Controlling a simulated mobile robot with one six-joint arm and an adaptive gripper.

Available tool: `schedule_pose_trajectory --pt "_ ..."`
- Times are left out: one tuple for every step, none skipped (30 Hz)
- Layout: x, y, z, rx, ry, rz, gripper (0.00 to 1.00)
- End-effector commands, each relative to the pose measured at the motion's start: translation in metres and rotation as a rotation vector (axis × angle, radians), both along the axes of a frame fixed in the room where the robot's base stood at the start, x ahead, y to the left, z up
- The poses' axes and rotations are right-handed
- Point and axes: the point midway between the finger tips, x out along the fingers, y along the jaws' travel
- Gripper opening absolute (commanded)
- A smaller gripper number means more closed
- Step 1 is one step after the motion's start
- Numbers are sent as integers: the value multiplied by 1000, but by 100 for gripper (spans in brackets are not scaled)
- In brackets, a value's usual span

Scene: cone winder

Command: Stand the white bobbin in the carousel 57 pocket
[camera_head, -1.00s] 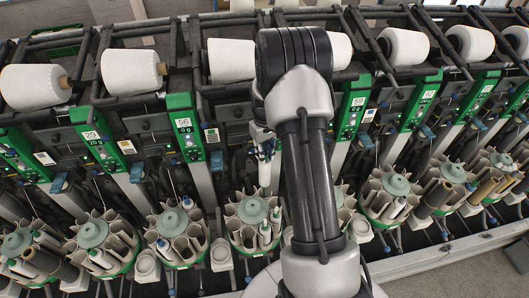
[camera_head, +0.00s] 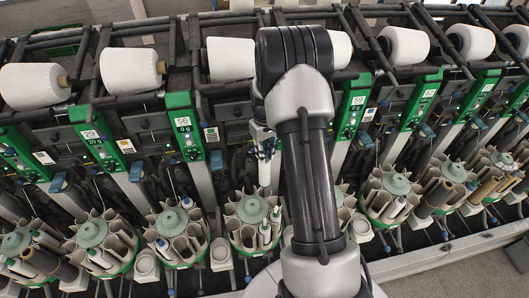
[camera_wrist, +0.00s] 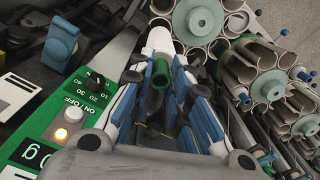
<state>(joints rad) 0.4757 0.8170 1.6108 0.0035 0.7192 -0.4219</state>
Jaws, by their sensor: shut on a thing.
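The white bobbin (camera_head: 265,174) hangs roughly upright below my gripper (camera_head: 264,148) in the head view. In the wrist view my gripper (camera_wrist: 172,95) has its blue-and-white fingers closed around the bobbin, whose green end (camera_wrist: 162,73) is nearest and whose white body (camera_wrist: 160,40) points away. A carousel (camera_head: 252,210) with a pale green hub and open pockets stands below the bobbin; its rim and hub (camera_wrist: 200,20) also seem to show in the wrist view. I cannot read a 57 label; my arm hides the panel right of 56. The bobbin's lower tip appears above the pockets, the gap unclear.
The panel marked 56 (camera_head: 183,124) stands left of my gripper. Other loaded carousels stand left (camera_head: 178,222) and right (camera_head: 390,190). In the wrist view a green control panel (camera_wrist: 60,125) lies close left of my gripper, and another carousel (camera_wrist: 268,87) lies right.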

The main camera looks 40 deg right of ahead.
Motion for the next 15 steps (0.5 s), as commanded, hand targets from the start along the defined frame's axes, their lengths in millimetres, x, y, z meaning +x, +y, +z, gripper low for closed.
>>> schedule_pose_trajectory --pt "0 0 0 0 -1 0 0" --pt "0 0 0 0 -1 0 0" --pt "0 0 1 0 -1 0 0" --pt "0 0 1 0 -1 0 0" --pt "0 0 1 0 -1 0 0" --pt "0 0 0 0 -1 0 0" --pt "0 0 0 0 -1 0 0" --pt "0 0 -1 0 -1 0 0" --pt "0 0 -2 0 -1 0 0" --pt "0 0 -3 0 -1 0 0" --pt "0 0 -4 0 -1 0 0" --pt "0 0 -7 0 0 0 0" --pt "0 0 -8 0 0 0 0" --pt "0 0 -10 0 0 0 0" --pt "0 0 -13 0 0 0 0"
